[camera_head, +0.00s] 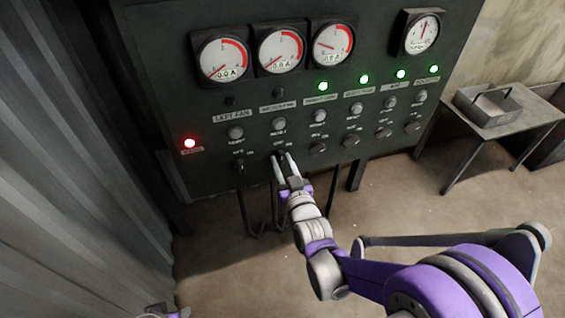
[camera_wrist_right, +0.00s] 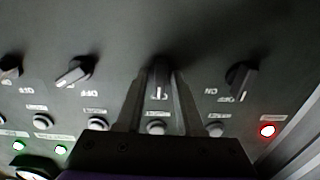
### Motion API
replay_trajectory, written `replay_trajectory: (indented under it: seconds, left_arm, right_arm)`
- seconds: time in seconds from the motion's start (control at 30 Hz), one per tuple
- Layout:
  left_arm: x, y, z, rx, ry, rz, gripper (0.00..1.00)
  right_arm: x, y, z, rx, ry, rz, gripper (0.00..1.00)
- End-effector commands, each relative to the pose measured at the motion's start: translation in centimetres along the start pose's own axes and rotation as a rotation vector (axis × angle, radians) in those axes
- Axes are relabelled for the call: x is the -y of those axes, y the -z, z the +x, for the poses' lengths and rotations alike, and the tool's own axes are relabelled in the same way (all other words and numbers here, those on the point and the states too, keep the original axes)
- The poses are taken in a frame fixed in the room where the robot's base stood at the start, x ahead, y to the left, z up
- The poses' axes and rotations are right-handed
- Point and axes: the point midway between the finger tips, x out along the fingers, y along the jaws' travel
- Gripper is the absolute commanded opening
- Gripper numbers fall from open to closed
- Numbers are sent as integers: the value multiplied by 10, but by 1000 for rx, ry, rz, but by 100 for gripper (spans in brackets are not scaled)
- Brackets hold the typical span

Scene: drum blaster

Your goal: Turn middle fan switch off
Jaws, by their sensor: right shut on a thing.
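A dark control panel (camera_head: 160,80) fills the upper head view, with a row of rotary switches. My right gripper (camera_head: 281,158) is at the second switch from the left, under the middle gauge. In the right wrist view my right gripper (camera_wrist_right: 158,78) has one finger on each side of this middle fan switch (camera_wrist_right: 160,82), shut on it. The switch handle looks roughly vertical there. The lamp above this column (camera_head: 278,93) is dark, and the middle gauge (camera_head: 281,50) needle sits low. A sliver at the bottom edge may be my left gripper (camera_head: 168,312); its fingers are hidden.
The left fan switch (camera_head: 240,167) and the right fan switch (camera_head: 318,149) flank the gripper closely. A red lamp (camera_head: 190,142) glows at left; several green lamps (camera_head: 364,79) glow at right. A metal table (camera_head: 520,115) with a tray stands right. Corrugated wall lies left.

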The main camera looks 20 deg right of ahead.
Motion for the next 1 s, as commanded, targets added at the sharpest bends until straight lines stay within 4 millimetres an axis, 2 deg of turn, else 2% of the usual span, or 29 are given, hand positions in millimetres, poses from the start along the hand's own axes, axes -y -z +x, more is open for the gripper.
replay_trajectory:
  seconds: [0.63,0.67,0.7,1.0]
  left_arm:
    - [0,0,0,0,0,0,50]
    - [0,0,0,0,0,0,50]
    - [0,0,0,0,0,0,50]
    - [0,0,0,0,0,0,50]
  right_arm:
    - [0,-1,0,3,1,-56,0]
    - [0,-1,0,3,1,-56,38]
    - [0,-1,0,3,1,-56,45]
    - [0,0,-1,1,0,-55,48]
